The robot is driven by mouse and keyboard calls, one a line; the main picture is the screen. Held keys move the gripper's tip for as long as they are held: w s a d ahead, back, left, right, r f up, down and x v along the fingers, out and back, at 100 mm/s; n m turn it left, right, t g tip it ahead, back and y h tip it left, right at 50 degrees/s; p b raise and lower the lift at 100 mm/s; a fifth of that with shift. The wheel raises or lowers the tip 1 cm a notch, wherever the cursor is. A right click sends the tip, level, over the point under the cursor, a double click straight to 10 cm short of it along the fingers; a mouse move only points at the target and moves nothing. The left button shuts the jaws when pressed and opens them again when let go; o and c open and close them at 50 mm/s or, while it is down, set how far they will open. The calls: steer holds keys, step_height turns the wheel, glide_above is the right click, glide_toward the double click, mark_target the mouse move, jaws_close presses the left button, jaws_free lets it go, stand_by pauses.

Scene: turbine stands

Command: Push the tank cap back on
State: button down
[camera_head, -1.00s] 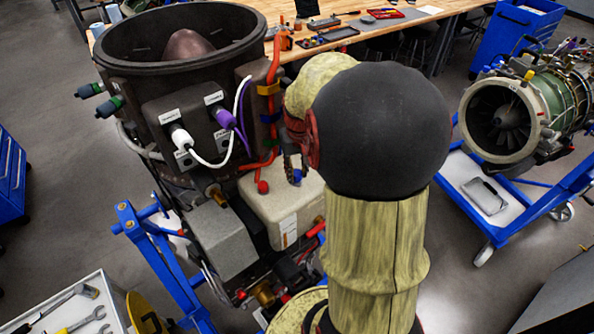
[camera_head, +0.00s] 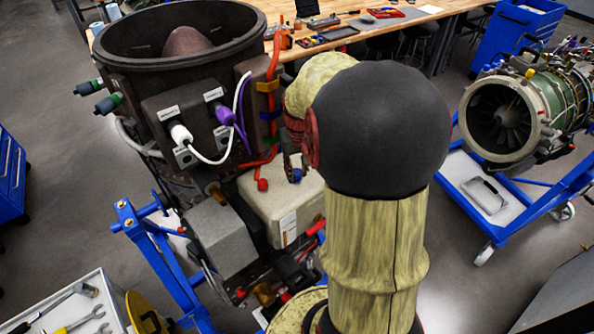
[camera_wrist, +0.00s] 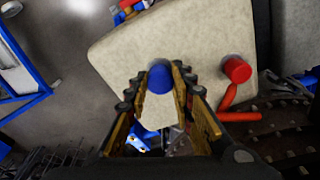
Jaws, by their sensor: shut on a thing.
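The pale cream tank (camera_head: 265,212) sits low on the engine stand, and its top fills much of the wrist view (camera_wrist: 215,40). My gripper (camera_wrist: 161,74) is shut on a small round blue cap (camera_wrist: 160,79), held between the fingertips over the tank top. The blue cap also shows in the head view (camera_head: 296,175), near the tank's upper right edge. I cannot tell whether it touches the tank or sits in an opening. A red cap (camera_wrist: 237,69) stands on the tank to the right of my gripper in the wrist view.
The dark engine casing (camera_head: 130,90) with white and purple plugs rises behind the tank. A red pipe (camera_head: 275,70) runs down beside it. A grey box (camera_head: 220,237) is left of the tank. The blue stand frame (camera_head: 160,255) is at lower left. My arm hides the tank's right side.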

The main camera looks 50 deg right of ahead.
mark_target(298, 175)
steer(key=shift+s+a+f, duration=0.25)
steer(key=shift+f, duration=0.4)
steer(key=c, duration=1.9)
jaws_free()
steer(key=shift+o, duration=1.1)
steer(key=shift+w+d, duration=0.2)
steer(key=shift+d, duration=0.05)
steer(key=shift+o, duration=1.1)
steer(key=shift+r, duration=0.2)
steer(key=shift+o, duration=0.8)
steer(key=shift+r, duration=0.1)
steer(key=shift+r, duration=0.1)
steer(key=shift+s+a+r+p, duration=0.15)
steer(key=shift+r+p, duration=0.95)
steer(key=shift+r, duration=0.6)
steer(key=shift+s+a+r+p, duration=0.15)
steer(key=shift+r+p, duration=0.95)
steer(key=shift+r, duration=0.6)
